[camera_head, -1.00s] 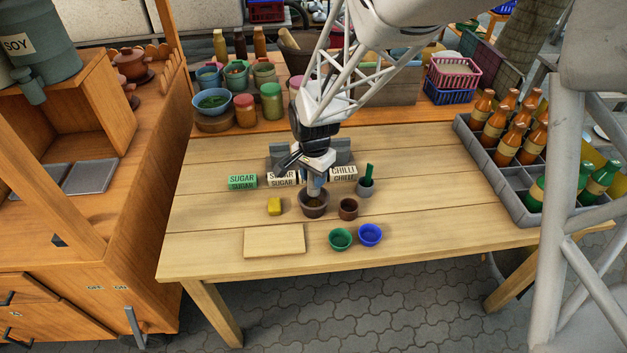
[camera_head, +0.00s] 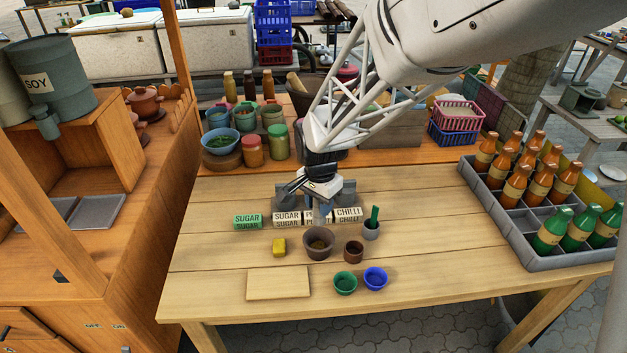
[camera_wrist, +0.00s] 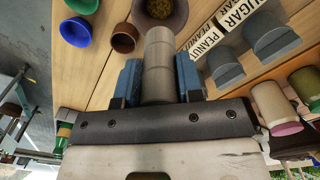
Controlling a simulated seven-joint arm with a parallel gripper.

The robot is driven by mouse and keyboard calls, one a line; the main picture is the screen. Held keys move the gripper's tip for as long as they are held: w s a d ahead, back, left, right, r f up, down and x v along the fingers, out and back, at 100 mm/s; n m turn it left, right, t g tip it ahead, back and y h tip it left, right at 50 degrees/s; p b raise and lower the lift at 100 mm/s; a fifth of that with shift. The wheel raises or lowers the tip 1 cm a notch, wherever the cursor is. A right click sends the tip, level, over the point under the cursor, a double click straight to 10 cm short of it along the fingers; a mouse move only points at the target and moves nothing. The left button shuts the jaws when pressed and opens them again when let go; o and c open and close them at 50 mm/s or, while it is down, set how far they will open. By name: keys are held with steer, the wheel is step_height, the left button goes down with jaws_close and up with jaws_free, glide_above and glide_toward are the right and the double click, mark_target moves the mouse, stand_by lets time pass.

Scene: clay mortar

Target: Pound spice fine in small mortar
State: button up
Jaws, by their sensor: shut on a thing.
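My gripper (camera_head: 320,190) is shut on a grey cylindrical pestle (camera_head: 322,212). In the wrist view the pestle (camera_wrist: 159,68) sits between the two blue-grey fingers (camera_wrist: 160,82). The brown clay mortar (camera_head: 318,249) stands upright on the table, with brownish-green spice (camera_head: 318,243) inside. The spice (camera_wrist: 165,8) also shows at the top edge of the wrist view. The pestle's lower end appears above and just behind the mortar, out of the spice. How fine the spice is cannot be told.
A small brown cup (camera_head: 354,252), green cup (camera_head: 345,284) and blue cup (camera_head: 376,278) stand near the mortar. A bottle crate (camera_head: 500,222) is right.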

mark_target(319, 229)
stand_by(0.3)
steer(key=shift+f, duration=1)
steer(key=shift+f, duration=0.25)
steer(key=shift+f, duration=3.25)
steer(key=shift+f, duration=0.3)
steer(key=shift+f, duration=0.8)
steer(key=shift+r, duration=0.95)
steer(key=shift+f, duration=0.2)
